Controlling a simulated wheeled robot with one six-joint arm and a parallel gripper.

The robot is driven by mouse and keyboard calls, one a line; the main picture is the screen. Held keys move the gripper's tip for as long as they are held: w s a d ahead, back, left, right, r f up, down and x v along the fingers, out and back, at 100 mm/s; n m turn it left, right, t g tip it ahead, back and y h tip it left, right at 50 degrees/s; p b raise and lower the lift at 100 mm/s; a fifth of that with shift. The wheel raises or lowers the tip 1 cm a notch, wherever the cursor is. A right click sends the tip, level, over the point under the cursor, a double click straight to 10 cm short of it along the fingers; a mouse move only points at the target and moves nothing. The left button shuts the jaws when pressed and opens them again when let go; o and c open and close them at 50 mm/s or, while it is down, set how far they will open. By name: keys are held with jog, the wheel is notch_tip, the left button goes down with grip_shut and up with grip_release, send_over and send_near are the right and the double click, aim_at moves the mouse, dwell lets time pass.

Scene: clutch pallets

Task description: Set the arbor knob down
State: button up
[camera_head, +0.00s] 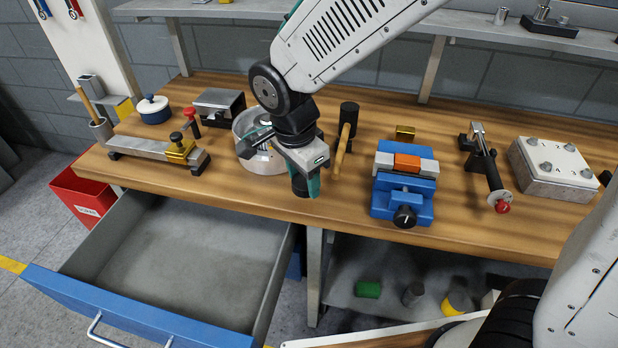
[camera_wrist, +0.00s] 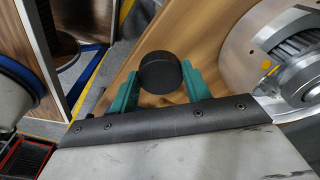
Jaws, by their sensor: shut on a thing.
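The black round knob (camera_wrist: 160,73), which I take to be the arbor knob, is between the green fingers of my gripper (camera_wrist: 161,80) in the wrist view. My gripper is shut on it. In the head view my gripper (camera_head: 306,184) points down near the front edge of the wooden bench (camera_head: 250,196), just right of a round metal housing (camera_head: 270,163). In the wrist view the housing (camera_wrist: 238,60) with a toothed part inside stands to the right of the knob. I cannot tell whether the knob touches the bench.
A black-headed mallet (camera_head: 348,118) and a blue vise (camera_head: 403,190) holding an orange block stand right of my gripper. A metal rail fixture (camera_head: 150,148) lies left. A drawer (camera_head: 170,255) hangs open below the bench front.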

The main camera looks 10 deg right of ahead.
jog(key=w, duration=0.1)
jog(key=d, duration=0.1)
jog(key=w, duration=0.1)
jog(key=shift+w+d+f, duration=0.2)
jog(key=shift+w+d, duration=0.05)
jog(key=shift+w, duration=0.1)
jog(key=shift+f, duration=1.7)
jog(key=shift+f, duration=0.15)
jog(key=o, duration=1)
jog(key=shift+c, duration=0.2)
jog(key=r, duration=0.4)
jog(key=a+r, duration=0.1)
jog(key=r, duration=0.7)
jog(key=shift+s+a+r, duration=0.15)
jog(key=shift+s, duration=0.25)
